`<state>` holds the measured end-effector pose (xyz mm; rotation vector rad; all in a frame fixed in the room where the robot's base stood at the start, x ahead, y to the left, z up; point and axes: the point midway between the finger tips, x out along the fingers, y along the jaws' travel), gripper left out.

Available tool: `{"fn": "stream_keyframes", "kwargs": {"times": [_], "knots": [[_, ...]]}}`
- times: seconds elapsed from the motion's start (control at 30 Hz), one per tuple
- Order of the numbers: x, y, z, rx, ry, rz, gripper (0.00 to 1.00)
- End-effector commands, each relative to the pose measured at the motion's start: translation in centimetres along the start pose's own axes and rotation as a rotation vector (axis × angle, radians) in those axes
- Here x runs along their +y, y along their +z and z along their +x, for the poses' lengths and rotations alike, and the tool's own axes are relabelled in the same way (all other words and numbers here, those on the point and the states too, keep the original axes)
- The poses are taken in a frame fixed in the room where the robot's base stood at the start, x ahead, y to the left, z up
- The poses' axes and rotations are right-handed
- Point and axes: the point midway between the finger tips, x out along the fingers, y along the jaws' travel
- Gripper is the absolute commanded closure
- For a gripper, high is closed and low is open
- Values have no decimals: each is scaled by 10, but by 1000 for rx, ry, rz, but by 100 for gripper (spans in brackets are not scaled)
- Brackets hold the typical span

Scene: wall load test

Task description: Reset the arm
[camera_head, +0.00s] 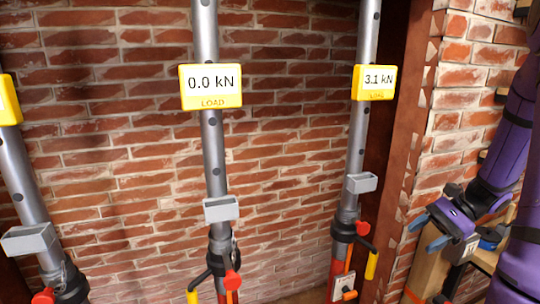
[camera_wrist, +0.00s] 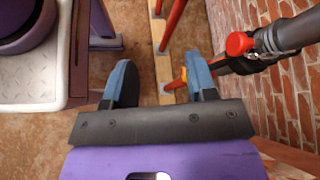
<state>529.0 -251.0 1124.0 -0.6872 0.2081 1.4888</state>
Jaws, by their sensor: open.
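My gripper (camera_head: 428,232) is at the right in the head view, at the end of my purple arm, in front of the brick pier and right of the right prop. Its two blue fingers are apart, with nothing between them. In the wrist view my gripper (camera_wrist: 159,62) also shows spread and empty, pointing down over the floor. A wooden beam on the floor and red prop tubes show beyond the fingers there. They look apart from the fingers.
The middle steel prop (camera_head: 215,160) has a yellow gauge (camera_head: 210,87) reading 0.0 kN; the right gauge (camera_head: 374,83) reads 3.1 kN. A left prop (camera_head: 24,180) is partly cut off. A red knob (camera_wrist: 239,44) on a prop is close right of my fingers.

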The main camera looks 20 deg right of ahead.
Motion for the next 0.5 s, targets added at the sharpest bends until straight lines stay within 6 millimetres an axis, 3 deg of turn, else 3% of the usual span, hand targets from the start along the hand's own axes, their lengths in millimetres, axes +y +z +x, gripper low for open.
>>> {"fn": "stream_keyframes", "kwargs": {"times": [0.1, 0.5], "knots": [[-9, 33, 9, 80, 107, -113, 48], [-16, 127, 32, 351, 404, -509, 48]]}}
